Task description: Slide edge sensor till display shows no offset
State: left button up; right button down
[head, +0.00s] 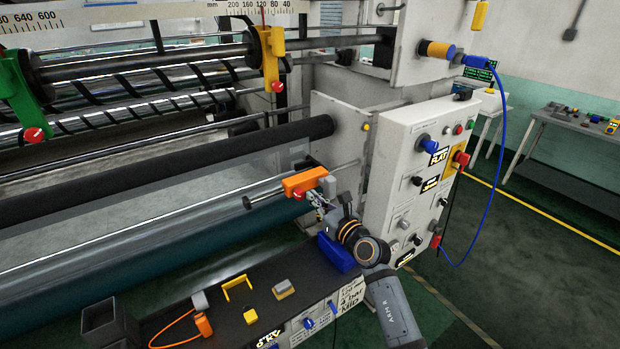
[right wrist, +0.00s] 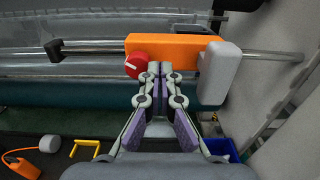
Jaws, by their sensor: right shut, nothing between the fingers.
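The edge sensor is an orange block (head: 303,181) on a metal rail, with a red knob on its front and a grey head at its right end. It also shows in the right wrist view (right wrist: 160,46), with the red knob (right wrist: 136,66) and grey head (right wrist: 219,72). My right gripper (right wrist: 160,70) is shut and empty, its tips just below the block, between knob and grey head; contact is unclear. It also shows in the head view (head: 318,198). A dark screen with green text (head: 480,69) stands at the back right, too small to read. My left gripper is not in view.
The control panel (head: 405,180) with knobs and small displays stands right of the sensor. A dark shelf (head: 235,310) in front holds a yellow handle (head: 237,287), an orange corded tool (head: 204,325) and a blue bin (head: 336,253). Rollers and clear film lie behind.

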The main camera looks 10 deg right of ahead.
jog(key=shift+w+d, duration=0.2)
jog(key=shift+d, duration=0.45)
jog(key=shift+w+d, duration=0.2)
jog(key=shift+d, duration=0.4)
dwell(0.3)
jog(key=shift+a, duration=0.1)
dwell(0.5)
jog(key=shift+s+a+p, duration=0.25)
jog(key=shift+a+p, duration=0.05)
jog(key=shift+a, duration=0.4)
jog(key=shift+s+a+p, duration=0.25)
jog(key=shift+a+p, duration=0.05)
jog(key=shift+a, duration=0.35)
jog(key=p+v, duration=0.2)
jog(key=v, duration=0.8)
